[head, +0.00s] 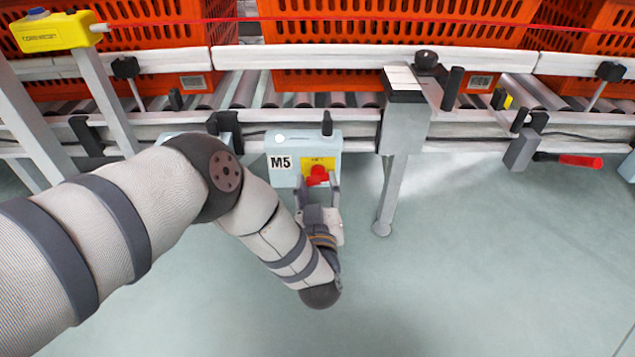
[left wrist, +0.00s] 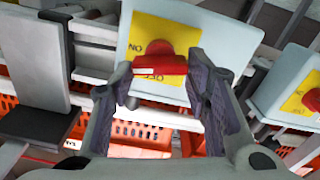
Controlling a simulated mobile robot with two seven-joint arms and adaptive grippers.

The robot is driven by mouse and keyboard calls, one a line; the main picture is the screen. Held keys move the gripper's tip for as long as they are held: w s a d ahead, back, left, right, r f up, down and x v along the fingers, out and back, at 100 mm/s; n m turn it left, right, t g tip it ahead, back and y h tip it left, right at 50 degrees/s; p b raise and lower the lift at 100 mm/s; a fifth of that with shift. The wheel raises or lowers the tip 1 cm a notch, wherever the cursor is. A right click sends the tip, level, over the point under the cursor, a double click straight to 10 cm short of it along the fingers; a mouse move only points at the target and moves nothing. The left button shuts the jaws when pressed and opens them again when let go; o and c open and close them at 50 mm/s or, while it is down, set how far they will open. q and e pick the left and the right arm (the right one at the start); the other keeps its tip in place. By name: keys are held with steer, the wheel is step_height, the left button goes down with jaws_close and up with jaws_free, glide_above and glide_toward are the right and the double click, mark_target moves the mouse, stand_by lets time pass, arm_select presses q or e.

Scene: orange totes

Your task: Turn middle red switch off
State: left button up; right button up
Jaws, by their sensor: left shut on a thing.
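A pale blue switch box (head: 290,150) labelled M5 hangs on the conveyor's side rail in the head view. On its yellow plate (head: 326,162) sits a red rotary switch (head: 317,174). In the left wrist view the red switch (left wrist: 160,62) has its handle roughly crosswise, with a pale line on it. Lettering on the yellow plate (left wrist: 144,36) looks upside down and is partly covered. My left gripper (head: 317,187) is at the front of the box, shut on the red switch; its fingers also show in the left wrist view (left wrist: 160,88). My right gripper is not in view.
Another pale box (left wrist: 283,82) with a red switch (left wrist: 312,99) stands at the right of the left wrist view. Orange totes (head: 390,75) stand on the conveyor. A support leg (head: 393,190) is right of the M5 box. The floor (head: 480,260) in front is clear.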

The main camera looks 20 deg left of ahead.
arm_select(q)
steer(key=n+p, duration=0.1)
steer(key=n, duration=0.2)
steer(key=n+p, duration=0.1)
steer(key=n, duration=0.3)
steer(key=shift+a+f, duration=0.1)
steer(key=n, duration=0.4)
steer(key=shift+s+f, duration=0.1)
steer(key=shift+f+n+p, duration=0.1)
steer(key=shift+n+p, duration=0.25)
steer(key=shift+n, duration=1.55)
steer(key=o, duration=1.2)
steer(key=shift+c, duration=0.2)
steer(key=v, duration=1.2)
